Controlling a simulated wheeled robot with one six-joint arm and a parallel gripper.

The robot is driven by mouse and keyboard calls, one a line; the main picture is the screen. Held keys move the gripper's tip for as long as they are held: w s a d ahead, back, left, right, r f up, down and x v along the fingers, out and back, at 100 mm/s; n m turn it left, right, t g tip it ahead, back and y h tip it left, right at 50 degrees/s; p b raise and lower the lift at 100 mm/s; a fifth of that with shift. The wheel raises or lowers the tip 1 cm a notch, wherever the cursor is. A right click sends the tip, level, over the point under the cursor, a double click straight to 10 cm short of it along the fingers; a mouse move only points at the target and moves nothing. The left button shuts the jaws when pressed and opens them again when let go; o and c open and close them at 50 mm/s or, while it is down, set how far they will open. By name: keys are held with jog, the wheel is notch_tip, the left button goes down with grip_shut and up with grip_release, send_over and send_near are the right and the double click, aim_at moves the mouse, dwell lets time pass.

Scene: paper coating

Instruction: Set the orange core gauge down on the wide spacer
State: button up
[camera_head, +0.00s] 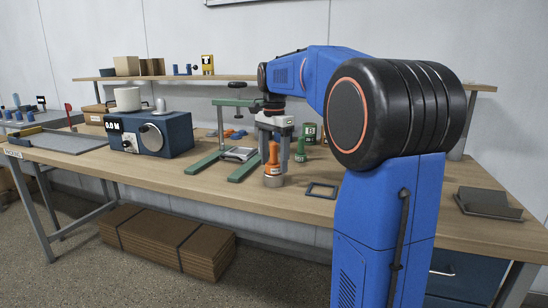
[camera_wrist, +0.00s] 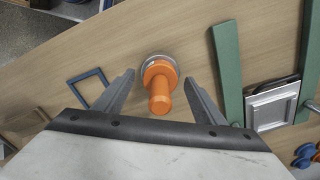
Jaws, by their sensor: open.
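The orange core gauge (camera_head: 272,157) stands upright at the front of the bench, below my gripper. In the wrist view the gauge (camera_wrist: 160,92) shows a round handle pointing toward the camera. The wide spacer (camera_head: 273,181) is a low, pale grey disc under the gauge. Its rim (camera_wrist: 151,58) shows around the gauge's base in the wrist view. The gauge appears to rest on it. My gripper (camera_wrist: 160,77) is open, with one finger on each side of the gauge and visible gaps between. In the head view my gripper (camera_head: 281,150) partly hides the gauge's top.
A green stand (camera_head: 222,140) with a metal plate (camera_head: 240,154) is close to the left. A dark square frame (camera_head: 321,190) lies to the right. Green cans (camera_head: 310,132) stand behind. A blue machine (camera_head: 150,135) sits farther left, and a dark tray (camera_head: 488,203) at far right.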

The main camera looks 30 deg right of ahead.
notch_tip(320, 180, up, 17)
jog(key=shift+r, duration=0.2)
dwell(0.4)
jog(key=s+a+f+n+t, duration=0.2)
jog(key=s+a+f+n, duration=0.8)
jog(key=s+f, duration=0.45)
jog(key=s+a+f+n+t, duration=0.1)
jog(key=s+a+f+n, duration=0.2)
jog(key=s+f, duration=0.5)
jog(key=s+a+f+n+t, duration=0.1)
jog(key=s+a+f+n, duration=0.2)
jog(key=s+f, duration=0.4)
notch_tip(320, 180, down, 6)
jog(key=shift+s+r+t, duration=0.25)
jog(key=shift+s+t, duration=0.1)
jog(key=shift+t, duration=0.05)
